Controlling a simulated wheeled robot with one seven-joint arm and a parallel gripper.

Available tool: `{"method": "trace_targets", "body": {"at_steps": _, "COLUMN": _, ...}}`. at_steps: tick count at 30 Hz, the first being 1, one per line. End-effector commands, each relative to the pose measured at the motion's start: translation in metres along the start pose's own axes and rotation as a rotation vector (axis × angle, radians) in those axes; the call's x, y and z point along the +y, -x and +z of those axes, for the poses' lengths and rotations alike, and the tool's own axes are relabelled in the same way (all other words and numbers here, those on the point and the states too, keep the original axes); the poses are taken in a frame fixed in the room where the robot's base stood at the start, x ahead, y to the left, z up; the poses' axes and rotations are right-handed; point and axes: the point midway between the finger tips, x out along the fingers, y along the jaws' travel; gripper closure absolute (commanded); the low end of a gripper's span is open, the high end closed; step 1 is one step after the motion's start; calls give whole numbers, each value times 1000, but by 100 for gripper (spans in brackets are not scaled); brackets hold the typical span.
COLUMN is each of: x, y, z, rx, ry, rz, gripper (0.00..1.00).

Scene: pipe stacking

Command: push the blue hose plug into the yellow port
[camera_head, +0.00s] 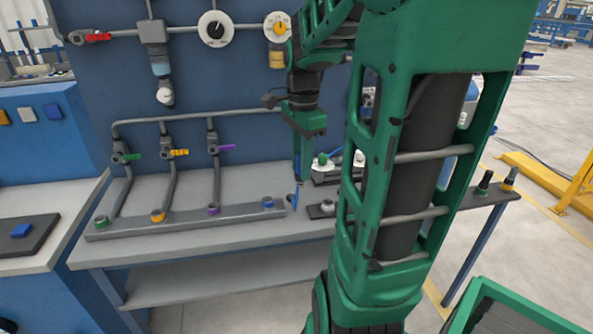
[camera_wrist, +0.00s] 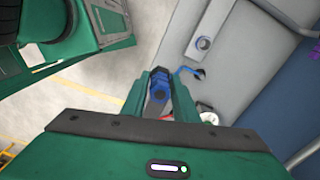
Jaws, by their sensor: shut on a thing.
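The yellow port (camera_head: 157,216) is an orange-yellow ringed socket on the grey strip along the bench front in the head view. It sits between the green port (camera_head: 101,222) and the purple port (camera_head: 213,209). It is not seen in the wrist view. My gripper (camera_head: 298,182) is right of the strip's right end, well to the right of the yellow port. In the wrist view my gripper (camera_wrist: 160,86) is shut on the blue hose plug (camera_wrist: 158,83), which lies between the two fingers. A bit of blue also shows below the fingers in the head view.
A blue port (camera_head: 267,203) is at the strip's right end, nearest my gripper. Grey pipes with green, yellow and purple valve handles (camera_head: 228,148) rise behind the strip. A blue panel with gauges (camera_head: 216,29) stands behind. The bench front (camera_head: 190,244) is clear.

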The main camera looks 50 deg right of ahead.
Motion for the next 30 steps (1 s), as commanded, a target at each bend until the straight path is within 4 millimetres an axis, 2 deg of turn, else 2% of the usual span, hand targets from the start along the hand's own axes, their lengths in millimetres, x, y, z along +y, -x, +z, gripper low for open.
{"method": "trace_targets", "body": {"at_steps": 21, "x": 0, "y": 48, "z": 0, "rx": 0, "ry": 0, "rz": -1, "gripper": 100}}
{"method": "trace_targets", "body": {"at_steps": 30, "x": 0, "y": 53, "z": 0, "rx": 0, "ry": 0, "rz": 1, "gripper": 100}}
